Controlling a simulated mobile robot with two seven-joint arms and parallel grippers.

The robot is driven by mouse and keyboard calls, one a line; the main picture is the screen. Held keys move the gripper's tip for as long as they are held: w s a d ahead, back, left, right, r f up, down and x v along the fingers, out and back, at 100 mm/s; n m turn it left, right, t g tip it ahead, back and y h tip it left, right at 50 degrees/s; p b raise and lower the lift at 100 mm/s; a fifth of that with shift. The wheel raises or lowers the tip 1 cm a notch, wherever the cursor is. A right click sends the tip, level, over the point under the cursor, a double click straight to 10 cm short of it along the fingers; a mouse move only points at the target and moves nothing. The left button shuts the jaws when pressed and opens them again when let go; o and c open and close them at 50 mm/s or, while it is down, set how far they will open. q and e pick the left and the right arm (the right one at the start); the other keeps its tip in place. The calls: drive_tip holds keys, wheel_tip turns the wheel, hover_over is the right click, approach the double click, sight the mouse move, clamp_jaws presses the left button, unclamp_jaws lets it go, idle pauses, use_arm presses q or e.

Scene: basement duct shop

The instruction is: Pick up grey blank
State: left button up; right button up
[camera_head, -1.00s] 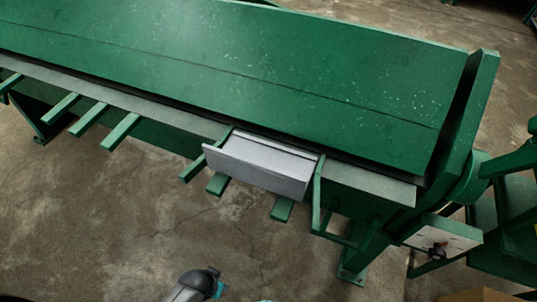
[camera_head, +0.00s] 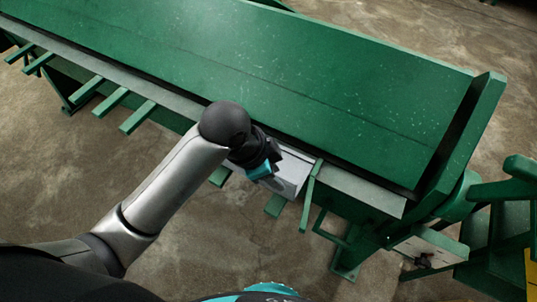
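The grey blank (camera_head: 291,178) is a bent sheet-metal piece lying on the front edge of the green folding machine (camera_head: 330,92), over its support bars. My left arm reaches in from the lower left, and my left gripper (camera_head: 272,170) is over the blank's left part, hiding much of it. The gripper's fingers are dark and small here, so I cannot tell whether they are open or shut, or whether they touch the blank. My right gripper is not in view.
Green support bars (camera_head: 137,117) stick out from the machine's front edge. A small control box (camera_head: 430,249) hangs at the machine's right end. Bare concrete floor (camera_head: 60,185) lies in front.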

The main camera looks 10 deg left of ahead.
use_arm(q)
drive_tip(key=w+a+r+m+g+y, duration=0.2)
drive_tip(key=w+a+r+m+y, duration=0.2)
drive_tip(key=w+a+r+m, duration=0.3)
drive_tip(key=shift+m, duration=0.8)
drive_tip(key=f, duration=0.6)
drive_tip(key=f+b, duration=0.1)
drive_tip(key=f, duration=0.1)
drive_tip(key=shift+s+d+f, duration=0.15)
drive_tip(key=shift+s+f, duration=0.25)
wheel_tip(320, 180, down, 5)
drive_tip(key=shift+r+b, duration=0.1)
drive_tip(key=shift+b, duration=0.25)
drive_tip(key=shift+a, duration=0.2)
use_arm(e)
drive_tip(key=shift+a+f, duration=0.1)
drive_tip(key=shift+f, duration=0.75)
use_arm(q)
drive_tip(key=shift+c, duration=0.2)
clamp_jaws()
drive_tip(key=shift+w, duration=0.1)
